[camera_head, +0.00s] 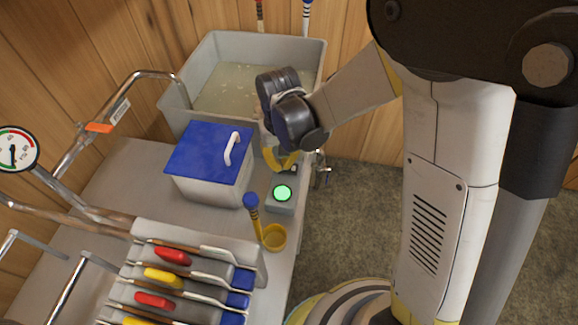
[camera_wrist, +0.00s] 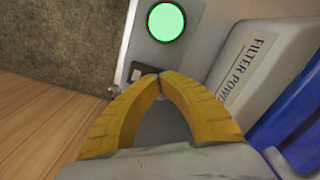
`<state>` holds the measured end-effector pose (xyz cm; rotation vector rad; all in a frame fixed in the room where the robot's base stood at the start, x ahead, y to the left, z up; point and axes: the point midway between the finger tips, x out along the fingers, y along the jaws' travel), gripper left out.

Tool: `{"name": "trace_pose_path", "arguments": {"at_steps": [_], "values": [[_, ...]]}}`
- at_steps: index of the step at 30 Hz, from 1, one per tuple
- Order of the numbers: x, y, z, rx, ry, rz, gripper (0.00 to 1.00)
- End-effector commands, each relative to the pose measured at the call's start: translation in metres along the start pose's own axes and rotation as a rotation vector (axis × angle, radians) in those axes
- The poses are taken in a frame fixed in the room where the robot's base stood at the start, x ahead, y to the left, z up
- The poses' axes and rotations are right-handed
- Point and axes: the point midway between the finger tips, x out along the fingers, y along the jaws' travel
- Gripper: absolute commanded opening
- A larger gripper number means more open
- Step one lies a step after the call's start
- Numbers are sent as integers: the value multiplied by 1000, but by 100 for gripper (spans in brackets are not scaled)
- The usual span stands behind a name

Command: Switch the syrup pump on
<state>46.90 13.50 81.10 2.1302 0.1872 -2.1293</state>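A small grey control box (camera_head: 279,208) sits at the bench's right edge, with a round lamp or button (camera_head: 283,193) glowing bright green on top. In the wrist view the green light (camera_wrist: 166,21) is at the top, and a dark switch (camera_wrist: 138,72) on the same box lies just beyond my fingertips. My gripper (camera_head: 284,165) has yellow fingers and is just behind the green light in the head view. In the wrist view its tips (camera_wrist: 159,77) meet, with nothing seen between them. The fingertips partly cover the switch; its position and any contact are unclear.
A white bin with a blue lid (camera_head: 207,153) stands left of my gripper; its label reads "FILTER POW…" in the wrist view. Behind is a grey tub (camera_head: 205,70) of liquid. A yellow cup (camera_head: 274,238) and a rack of tools are in front. Floor lies right.

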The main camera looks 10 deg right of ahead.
Motion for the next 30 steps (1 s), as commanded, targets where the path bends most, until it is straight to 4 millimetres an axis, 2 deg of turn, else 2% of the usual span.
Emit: {"name": "trace_pose_path", "arguments": {"at_steps": [8,30], "values": [[-1,0,0,0,-1,0,0],[-65,0,0,0,0,0,0]]}}
